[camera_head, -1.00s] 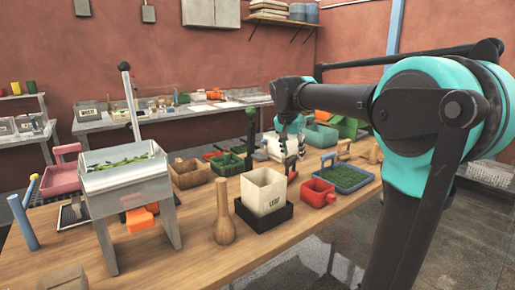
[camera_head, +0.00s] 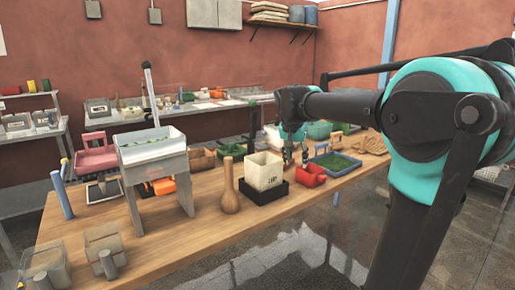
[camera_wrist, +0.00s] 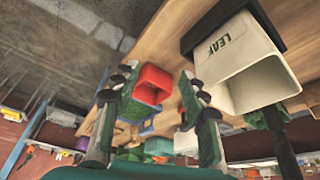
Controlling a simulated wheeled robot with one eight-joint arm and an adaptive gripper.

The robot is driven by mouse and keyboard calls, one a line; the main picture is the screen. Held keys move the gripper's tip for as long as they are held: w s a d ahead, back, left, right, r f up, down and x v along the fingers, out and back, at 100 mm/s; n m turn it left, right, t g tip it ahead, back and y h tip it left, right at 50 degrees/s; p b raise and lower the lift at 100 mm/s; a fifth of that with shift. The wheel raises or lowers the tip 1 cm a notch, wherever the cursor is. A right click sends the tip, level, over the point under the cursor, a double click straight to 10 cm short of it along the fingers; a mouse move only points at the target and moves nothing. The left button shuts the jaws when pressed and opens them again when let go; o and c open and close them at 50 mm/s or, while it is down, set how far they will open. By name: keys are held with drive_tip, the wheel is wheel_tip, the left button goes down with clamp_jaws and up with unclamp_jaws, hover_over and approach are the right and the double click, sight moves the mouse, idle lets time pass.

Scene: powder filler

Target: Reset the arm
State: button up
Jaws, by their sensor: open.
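My gripper (camera_head: 295,157) is at the end of my arm, above the back right part of the wooden table (camera_head: 235,238). In the wrist view its two fingers (camera_wrist: 153,91) are spread apart with nothing held between them. A red scoop or cup (camera_wrist: 153,84) shows between the fingers, beyond them. It also lies on the table below my gripper in the head view (camera_head: 311,175). A cream bin labelled LEAF (camera_wrist: 245,65) is to the right in the wrist view. In the head view that bin (camera_head: 264,170) stands in a black base, left of my gripper.
A metal hopper stand (camera_head: 153,160) with a tall lever stands at the left of the table. A wooden pestle (camera_head: 230,188) is upright beside the bin. A blue tray of green material (camera_head: 336,164) lies at right.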

drive_tip(key=s+d+f+n+y, duration=0.1)
drive_tip(key=s+d+f+n, duration=0.1)
drive_tip(key=s+f, duration=1)
drive_tip(key=s+d+f+n+y, duration=0.1)
drive_tip(key=s+d+f+n, duration=0.2)
drive_tip(key=s+f, duration=1)
drive_tip(key=shift+d+f+n, duration=0.15)
drive_tip(key=shift+f+n, duration=0.15)
drive_tip(key=shift+f, duration=0.25)
